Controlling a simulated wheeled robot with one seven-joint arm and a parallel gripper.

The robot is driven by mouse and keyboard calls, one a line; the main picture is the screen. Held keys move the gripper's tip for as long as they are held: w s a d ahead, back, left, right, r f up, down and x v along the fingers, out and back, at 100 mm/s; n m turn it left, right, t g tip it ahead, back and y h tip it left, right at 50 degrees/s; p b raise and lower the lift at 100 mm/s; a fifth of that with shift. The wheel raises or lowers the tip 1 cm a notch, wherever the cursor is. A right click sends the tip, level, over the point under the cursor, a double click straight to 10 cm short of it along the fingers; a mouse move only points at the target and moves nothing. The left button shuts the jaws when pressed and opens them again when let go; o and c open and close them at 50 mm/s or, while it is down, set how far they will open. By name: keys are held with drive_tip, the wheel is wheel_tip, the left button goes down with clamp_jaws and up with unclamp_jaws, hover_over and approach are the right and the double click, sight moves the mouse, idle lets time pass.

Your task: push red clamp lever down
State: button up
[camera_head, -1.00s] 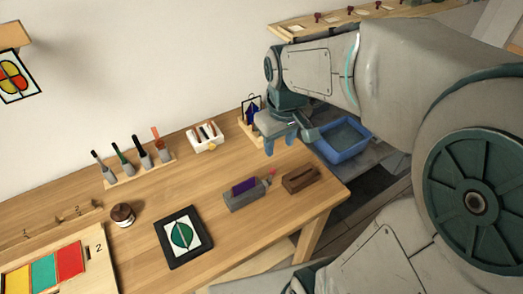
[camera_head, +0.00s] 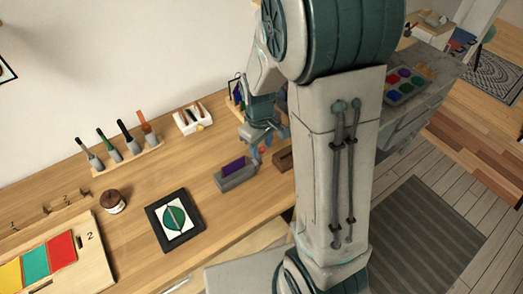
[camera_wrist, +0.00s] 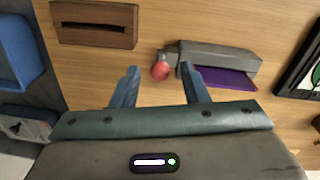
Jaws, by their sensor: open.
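The red clamp lever (camera_wrist: 160,71) ends in a round red knob on the end of a grey clamp block (camera_wrist: 224,61). A purple piece (camera_wrist: 222,78) sits in the block's slot. In the head view the grey clamp block (camera_head: 237,178) lies on the table, and the red knob (camera_head: 262,150) shows close beside my fingers. My gripper (camera_wrist: 164,73) is open and empty. In the wrist view the knob appears between the two blue fingers, near the tip line. I cannot tell whether a finger touches it.
A brown slotted wooden block (camera_wrist: 95,23) stands beside the clamp. A dark-framed leaf picture (camera_head: 174,220), a small brown jar (camera_head: 112,201) and a brush rack (camera_head: 127,159) stand to the left. A blue bin (camera_wrist: 16,52) is at the wrist view's left edge.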

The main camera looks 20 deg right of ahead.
sight(261, 155)
drive_tip(key=shift+d+f, duration=0.1)
drive_tip(key=shift+f, duration=1.55)
clamp_jaws()
